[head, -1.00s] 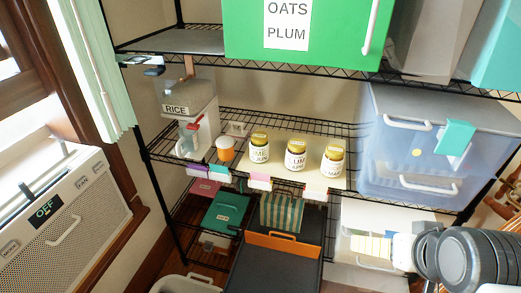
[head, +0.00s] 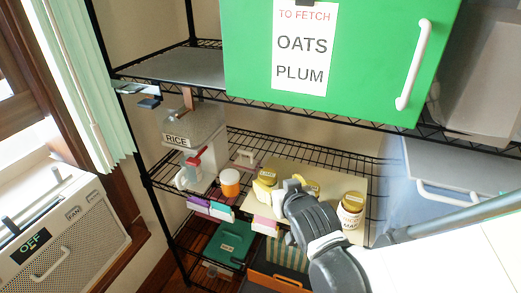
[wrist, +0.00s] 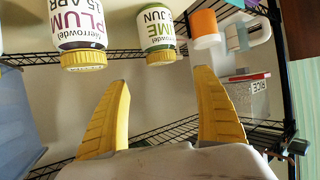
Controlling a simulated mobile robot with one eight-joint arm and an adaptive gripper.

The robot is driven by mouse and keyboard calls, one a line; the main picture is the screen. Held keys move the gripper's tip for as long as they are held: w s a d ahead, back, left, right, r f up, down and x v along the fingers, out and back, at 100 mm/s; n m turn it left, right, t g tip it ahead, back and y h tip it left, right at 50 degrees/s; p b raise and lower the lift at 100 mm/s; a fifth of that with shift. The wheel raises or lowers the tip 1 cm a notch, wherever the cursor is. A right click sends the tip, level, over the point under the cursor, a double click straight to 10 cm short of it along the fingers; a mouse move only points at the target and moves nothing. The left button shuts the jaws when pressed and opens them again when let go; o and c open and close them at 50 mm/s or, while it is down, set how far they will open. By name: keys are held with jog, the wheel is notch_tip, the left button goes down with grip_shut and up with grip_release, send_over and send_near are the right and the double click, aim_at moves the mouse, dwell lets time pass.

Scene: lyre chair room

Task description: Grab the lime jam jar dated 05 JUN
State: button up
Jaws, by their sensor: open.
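The lime jam jar (wrist: 158,32), with green contents, a yellow lid and a label reading JUN, shows upside down in the wrist view; its day number is not clear. It also shows in the head view (head: 265,181), partly hidden by my gripper. My gripper (wrist: 163,78) is open and empty, with yellow fingers; the lime jar appears beyond the gap between the fingertips. In the head view my gripper (head: 296,183) is in front of the jars. The plum jar (wrist: 82,35), dated 15 APR, stands beside the lime jar and is mostly hidden in the head view.
A third jar (head: 350,212) marked MAR stands right of the plum jar on a pale board (head: 335,180). An orange cup (head: 229,183) with a white top and a rice dispenser (head: 190,135) stand left. A green box (head: 340,60) sits on the shelf above.

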aim_at(268, 176)
jog(key=b+x, duration=0.1)
jog(key=x, duration=0.2)
jog(key=b+x, duration=0.1)
jog(key=x, duration=0.2)
jog(key=b+x, duration=0.2)
jog(key=x, duration=0.2)
jog(key=shift+s+a+f, duration=0.1)
jog(key=shift+a+f, duration=0.15)
jog(key=shift+f, duration=0.05)
jog(key=shift+s+r, duration=0.1)
jog(key=c, duration=1.5)
